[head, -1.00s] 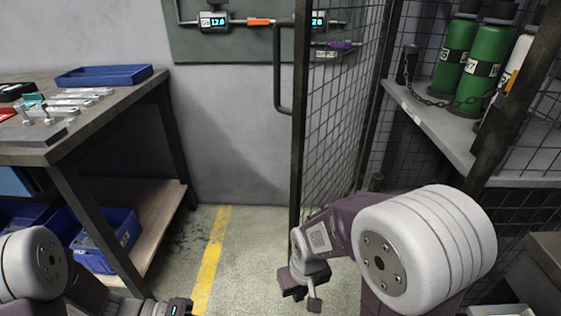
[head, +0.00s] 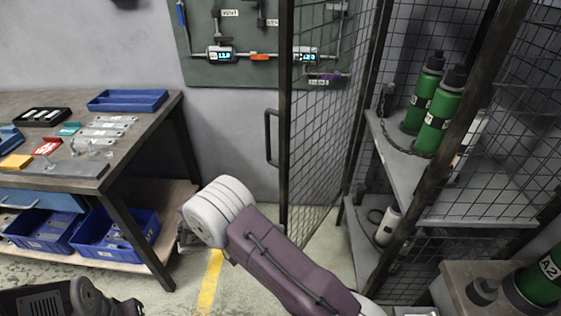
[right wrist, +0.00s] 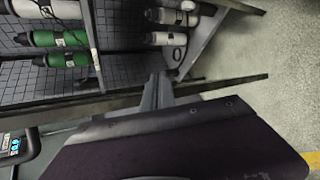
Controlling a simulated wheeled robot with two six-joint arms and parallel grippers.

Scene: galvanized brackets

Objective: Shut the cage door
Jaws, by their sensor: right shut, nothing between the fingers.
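The cage door (head: 318,130) is a dark-framed wire mesh panel. It stands open, swung out from the cage, with its free edge toward me and a dark pull handle (head: 268,138) on its left side. My right arm reaches across in front of the door's lower part. My right gripper (head: 183,236) is left of the door edge, mostly hidden behind my white wrist joint. In the right wrist view its fingers (right wrist: 156,92) are together and empty, near a dark frame bar; contact cannot be told. My left gripper (head: 130,307) is low at the bottom left, barely visible.
The cage (head: 430,190) on the right has shelves with green bottles (head: 438,118) and a chain. A workbench (head: 150,130) with trays and brackets stands left, blue bins (head: 118,232) beneath. A yellow line (head: 210,284) marks the floor between. A tool board (head: 240,70) hangs behind.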

